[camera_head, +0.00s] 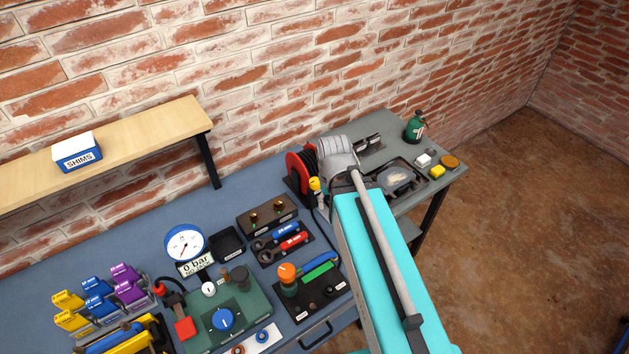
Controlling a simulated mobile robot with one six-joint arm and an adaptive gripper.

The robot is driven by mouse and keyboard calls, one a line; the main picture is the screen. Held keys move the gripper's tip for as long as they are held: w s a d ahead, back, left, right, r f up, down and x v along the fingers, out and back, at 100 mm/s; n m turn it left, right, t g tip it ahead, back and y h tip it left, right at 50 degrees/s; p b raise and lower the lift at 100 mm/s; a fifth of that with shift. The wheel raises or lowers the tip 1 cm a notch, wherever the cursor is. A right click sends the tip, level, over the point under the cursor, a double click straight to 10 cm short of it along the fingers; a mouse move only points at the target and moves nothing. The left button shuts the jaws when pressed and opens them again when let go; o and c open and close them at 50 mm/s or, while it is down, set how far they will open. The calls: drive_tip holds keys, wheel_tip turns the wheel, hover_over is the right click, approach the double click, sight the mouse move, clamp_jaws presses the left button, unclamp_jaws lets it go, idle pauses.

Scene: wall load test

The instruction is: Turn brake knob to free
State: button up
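A blue round knob (222,318) sits on a green panel (252,300) on the blue bench. An orange-topped knob (287,272) stands on a black plate to its right, beside a green-and-blue handle (320,266). The labels are too small to read, so I cannot tell which one is the brake knob or how it is set. My teal arm reaches up from the bottom right, to the right of both knobs, ending in view at a grey joint. My gripper's fingers do not show.
A dial gauge (186,243) with a "0 bar" plate stands at the back. A red hose reel (302,172) is close to my arm. Wrenches (283,241), colored bins (98,290) and a wooden shelf (130,145) surround the panels. A grey side table (400,132) is at the right.

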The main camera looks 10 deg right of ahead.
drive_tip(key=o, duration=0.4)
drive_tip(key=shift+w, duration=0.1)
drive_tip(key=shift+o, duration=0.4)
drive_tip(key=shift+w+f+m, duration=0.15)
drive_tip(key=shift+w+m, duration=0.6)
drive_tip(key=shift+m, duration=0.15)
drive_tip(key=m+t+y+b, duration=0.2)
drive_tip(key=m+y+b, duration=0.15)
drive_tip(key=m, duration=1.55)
approach(315, 180)
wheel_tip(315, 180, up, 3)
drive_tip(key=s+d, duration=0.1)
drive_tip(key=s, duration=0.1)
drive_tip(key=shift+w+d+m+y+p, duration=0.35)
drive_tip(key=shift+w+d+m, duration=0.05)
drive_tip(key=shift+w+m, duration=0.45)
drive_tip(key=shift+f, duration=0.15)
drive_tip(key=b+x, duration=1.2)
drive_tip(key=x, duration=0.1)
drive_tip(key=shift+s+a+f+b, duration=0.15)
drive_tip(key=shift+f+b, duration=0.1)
drive_tip(key=shift+b, duration=0.15)
